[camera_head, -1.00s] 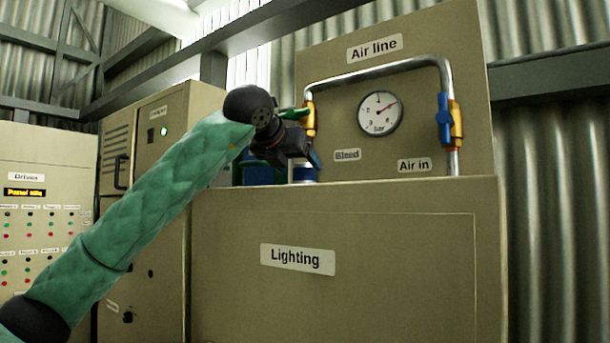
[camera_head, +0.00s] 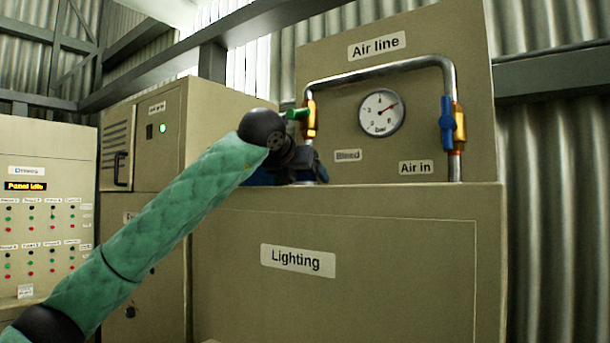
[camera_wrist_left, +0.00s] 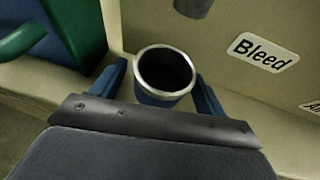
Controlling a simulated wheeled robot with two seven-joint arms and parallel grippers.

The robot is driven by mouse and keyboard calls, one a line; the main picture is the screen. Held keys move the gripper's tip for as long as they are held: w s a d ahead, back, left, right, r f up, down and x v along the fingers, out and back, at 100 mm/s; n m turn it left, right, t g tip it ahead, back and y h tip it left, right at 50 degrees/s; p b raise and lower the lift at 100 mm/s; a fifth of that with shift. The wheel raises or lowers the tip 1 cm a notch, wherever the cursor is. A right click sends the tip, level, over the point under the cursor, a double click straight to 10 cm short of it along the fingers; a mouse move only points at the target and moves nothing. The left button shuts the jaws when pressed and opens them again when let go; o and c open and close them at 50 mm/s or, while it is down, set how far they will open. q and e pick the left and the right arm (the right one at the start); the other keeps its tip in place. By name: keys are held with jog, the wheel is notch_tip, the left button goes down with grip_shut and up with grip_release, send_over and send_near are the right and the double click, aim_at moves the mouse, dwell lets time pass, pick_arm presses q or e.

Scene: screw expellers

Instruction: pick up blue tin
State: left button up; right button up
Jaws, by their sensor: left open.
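The blue tin (camera_wrist_left: 160,97) stands upright on the cabinet top in the left wrist view, with a bright metal rim and a dark open mouth. My left gripper (camera_wrist_left: 163,90) is open, with one blue finger on each side of the tin. Whether the fingers touch it cannot be told. In the head view my left gripper (camera_head: 310,166) is low over the cabinet top, below the green-handled valve, and hides most of the tin. My right gripper is not in view.
A green and blue object (camera_wrist_left: 62,35) stands left of the tin, close to the left finger. The air line panel (camera_head: 420,95) with pipe, gauge (camera_head: 381,111) and valves rises behind. A pipe end (camera_wrist_left: 194,6) hangs above the tin. The cabinet top is clear to the right.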

pick_arm(q)
jog(key=shift+w, duration=0.1)
jog(key=c, duration=1)
jog(key=shift+r, duration=0.1)
jog(key=shift+c, duration=0.2)
